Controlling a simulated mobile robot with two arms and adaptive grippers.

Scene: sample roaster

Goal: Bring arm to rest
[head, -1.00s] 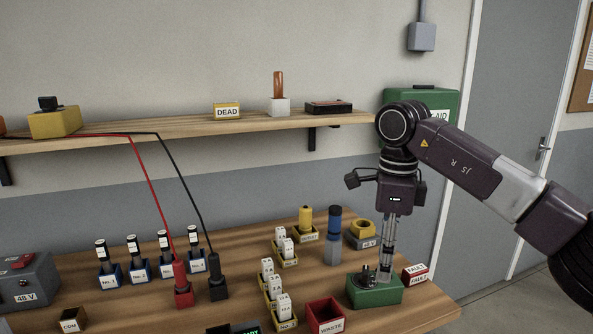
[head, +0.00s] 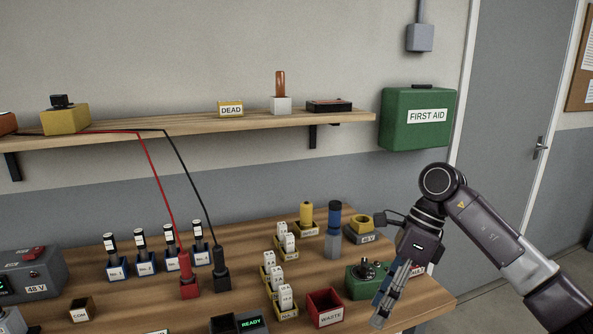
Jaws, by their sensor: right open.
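My right arm reaches in from the right, and its gripper (head: 385,303) points down and a little left, in front of the right part of the green box (head: 358,285). The gripper holds nothing that I can see. It partly hides the green box and the small red and white box behind it. My left gripper is not in view.
The wooden bench (head: 230,290) carries a red waste bin (head: 325,307), white labelled pieces in yellow holders (head: 285,297), a red probe (head: 188,275) and a black probe (head: 221,270). A shelf (head: 200,124) runs above. The first aid box (head: 418,119) hangs on the wall.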

